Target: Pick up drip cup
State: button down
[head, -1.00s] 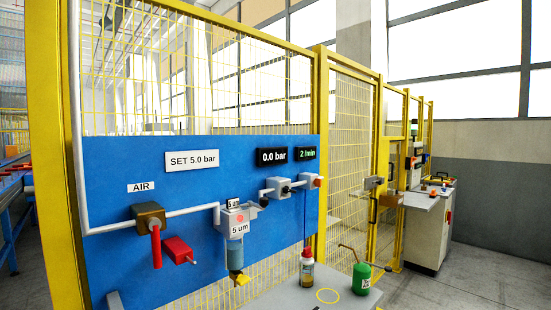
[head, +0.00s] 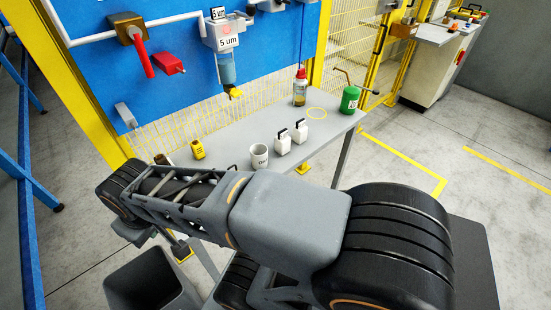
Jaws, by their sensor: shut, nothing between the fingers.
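A small white cup (head: 259,157) with dark lettering on its side stands upright on the grey table (head: 226,145), near its front edge. It looks like the drip cup. Its top is open and its base is partly close behind my arm in the picture. My arm crosses the lower middle of the head view, in front of the table. I cannot make out my gripper's fingers in this view.
Two white containers with dark handles (head: 299,130) stand right of the cup. A yellow item (head: 198,149) stands to its left. A red-capped bottle (head: 300,90) and green oil can (head: 350,99) stand at the back right. A filter bowl (head: 226,68) hangs above the table. A grey bin (head: 150,282) is lower left.

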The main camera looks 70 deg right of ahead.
aim_at(258, 153)
jog(key=u, duration=1.8)
jog(key=k, duration=1.5)
jog(key=z, duration=0.2)
